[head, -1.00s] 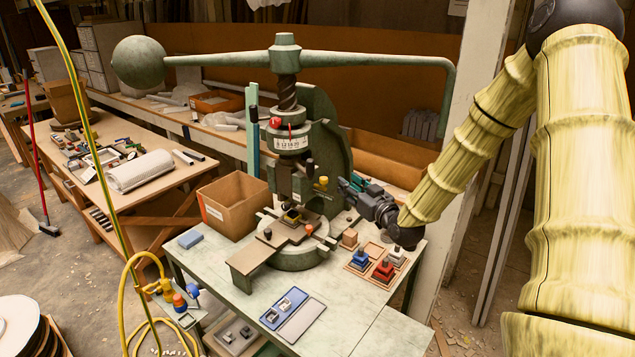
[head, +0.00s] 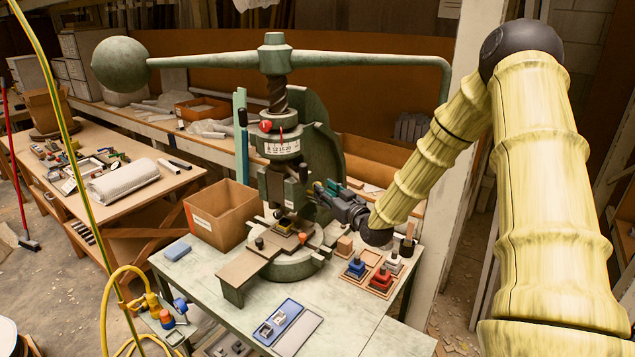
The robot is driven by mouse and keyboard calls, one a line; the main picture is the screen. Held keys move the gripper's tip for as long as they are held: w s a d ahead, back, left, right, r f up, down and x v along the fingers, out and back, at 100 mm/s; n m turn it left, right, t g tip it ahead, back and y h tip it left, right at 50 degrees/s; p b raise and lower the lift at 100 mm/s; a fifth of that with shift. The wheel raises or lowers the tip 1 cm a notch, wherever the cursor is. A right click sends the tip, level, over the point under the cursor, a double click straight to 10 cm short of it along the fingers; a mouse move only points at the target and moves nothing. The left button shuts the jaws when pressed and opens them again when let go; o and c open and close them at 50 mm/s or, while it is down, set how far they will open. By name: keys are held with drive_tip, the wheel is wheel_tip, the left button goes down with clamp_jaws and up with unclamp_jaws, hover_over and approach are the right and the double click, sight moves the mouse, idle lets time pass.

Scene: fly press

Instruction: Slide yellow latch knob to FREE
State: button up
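The green fly press (head: 330,150) stands on the work table, with its latch on the right side of the ram. My gripper (head: 317,190) reaches in from the right, its fingertips at the latch area beside the ram. The yellow latch knob does not show clearly now; the fingers appear to cover its place. The fingers are small and dark with teal and yellowish tints. I cannot tell whether they are open, touching the knob or shut on it. I cannot read any latch marking.
A cardboard box (head: 222,215) stands left of the press. Blue and red blocks (head: 381,279) sit in a wooden holder below my gripper. A blue-grey tray (head: 290,325) lies in front.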

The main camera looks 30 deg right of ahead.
drive_tip(key=shift+w+p, duration=0.8)
drive_tip(key=shift+w, duration=1.8)
drive_tip(key=shift+a, duration=0.1)
clamp_jaws()
